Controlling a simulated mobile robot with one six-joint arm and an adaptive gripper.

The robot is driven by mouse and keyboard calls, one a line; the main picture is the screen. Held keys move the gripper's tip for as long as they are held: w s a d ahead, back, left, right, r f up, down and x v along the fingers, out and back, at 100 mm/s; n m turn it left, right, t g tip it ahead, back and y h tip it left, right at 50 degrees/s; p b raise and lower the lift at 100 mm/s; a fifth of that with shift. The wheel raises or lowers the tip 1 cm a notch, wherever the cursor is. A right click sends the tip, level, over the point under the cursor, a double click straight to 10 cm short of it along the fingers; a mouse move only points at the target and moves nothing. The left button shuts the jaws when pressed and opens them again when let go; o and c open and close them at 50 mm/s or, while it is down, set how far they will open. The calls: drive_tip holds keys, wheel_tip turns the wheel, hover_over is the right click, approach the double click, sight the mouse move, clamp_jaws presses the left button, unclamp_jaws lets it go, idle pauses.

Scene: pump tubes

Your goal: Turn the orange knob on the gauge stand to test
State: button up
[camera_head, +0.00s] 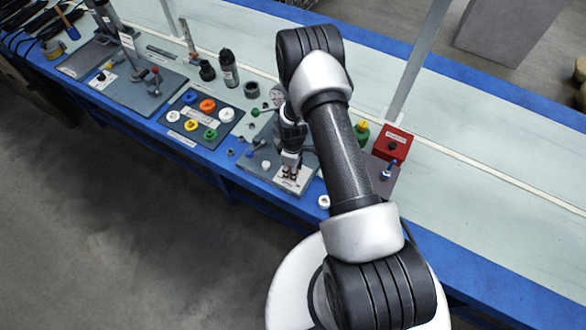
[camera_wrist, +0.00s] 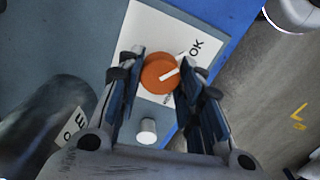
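The orange knob (camera_wrist: 158,74) is round and has a white pointer line. In the wrist view the line points right and slightly up, roughly towards the "OK" lettering (camera_wrist: 195,48) on the white label plate (camera_wrist: 152,35). Part of the label is hidden by the fingers. My gripper (camera_wrist: 161,68) has one finger on each side of the knob, and the gap is about the knob's width, so it looks shut on it. In the head view my gripper (camera_head: 291,168) points down at the white label plate (camera_head: 293,180), and the knob is hidden there.
A light round peg (camera_wrist: 147,131) stands near the knob. A dark cylinder (camera_wrist: 45,125) with a lettered label is at left in the wrist view.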

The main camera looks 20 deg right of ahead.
drive_tip(key=c, duration=0.5)
drive_tip(key=shift+o, duration=0.2)
drive_tip(key=shift+m, duration=0.4)
drive_tip(key=m+b, duration=0.1)
drive_tip(key=m, duration=0.3)
drive_tip(key=shift+m, duration=0.3)
drive_tip(key=m+b, duration=0.1)
drive_tip(key=m, duration=0.4)
drive_tip(key=shift+m, duration=0.3)
drive_tip(key=o, duration=1.1)
drive_tip(key=shift+c, duration=0.2)
